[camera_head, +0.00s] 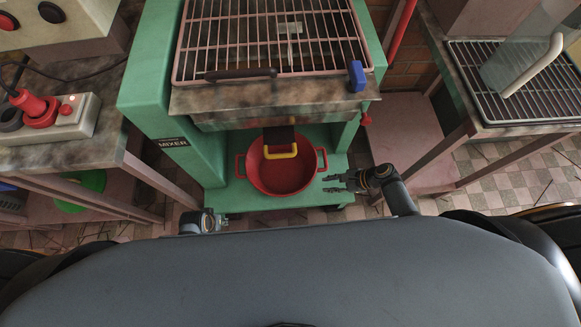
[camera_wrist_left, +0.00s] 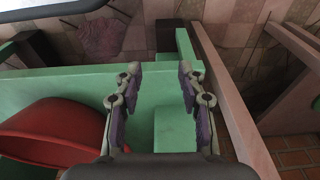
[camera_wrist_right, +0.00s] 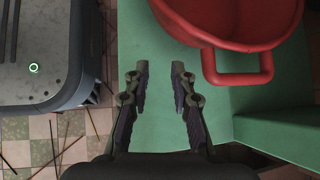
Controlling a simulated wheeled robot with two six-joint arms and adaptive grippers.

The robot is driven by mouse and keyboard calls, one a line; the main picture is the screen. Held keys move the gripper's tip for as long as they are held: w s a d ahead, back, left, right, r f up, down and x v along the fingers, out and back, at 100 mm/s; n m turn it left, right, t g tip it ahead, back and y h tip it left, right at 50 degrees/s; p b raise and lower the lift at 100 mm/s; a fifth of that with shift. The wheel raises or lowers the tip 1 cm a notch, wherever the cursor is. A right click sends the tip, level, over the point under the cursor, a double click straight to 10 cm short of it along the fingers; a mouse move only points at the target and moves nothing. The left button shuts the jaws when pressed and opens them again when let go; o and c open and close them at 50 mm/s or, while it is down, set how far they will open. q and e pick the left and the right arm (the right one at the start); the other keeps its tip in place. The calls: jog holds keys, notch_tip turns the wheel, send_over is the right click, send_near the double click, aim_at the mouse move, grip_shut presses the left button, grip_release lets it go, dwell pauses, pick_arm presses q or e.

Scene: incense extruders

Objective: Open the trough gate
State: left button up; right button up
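The green mixer (camera_head: 150,105) stands ahead, with a stone-like trough front under its wire grid. A dark gate plate (camera_head: 279,136) with a yellow handle (camera_head: 281,153) hangs at the trough's lower middle, above a red pot (camera_head: 265,182). My right gripper (camera_head: 332,183) is open and empty, just right of the pot; its parted fingers show in the right wrist view (camera_wrist_right: 160,75), beside the pot's red handle. My left gripper is low at the left, mostly hidden in the head view; the left wrist view shows its fingers (camera_wrist_left: 159,80) apart and empty, next to the pot.
The wire grid (camera_head: 255,40) has a dark bar handle (camera_head: 240,74) and a blue latch (camera_head: 356,76). A bench (camera_head: 60,150) with a switch box stands left. A table with a rack (camera_head: 510,85) stands right. Floor shows between mixer and right table.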

jog(key=w+a+r+m+y+b, duration=0.2)
jog(key=w+a+r+y+b, duration=0.1)
jog(key=w, duration=0.1)
jog(key=g+y+b, duration=0.2)
jog(key=y+b, duration=0.3)
jog(key=y, duration=0.1)
send_near(283, 155)
jog(key=a, duration=0.3)
jog(key=a+b, duration=0.1)
jog(key=a, duration=0.2)
jog(key=a+f+b, duration=0.1)
jog(key=a, duration=0.3)
jog(key=shift+w, duration=0.15)
pick_arm(q)
jog(key=shift+t+h, duration=0.5)
jog(key=shift+t, duration=0.3)
jog(key=w+d+r, duration=0.2)
jog(key=d+r, duration=0.1)
jog(key=shift+w+d+r, duration=0.1)
jog(key=shift+w+d, duration=0.2)
jog(key=shift+w, duration=0.1)
pick_arm(e)
grip_shut()
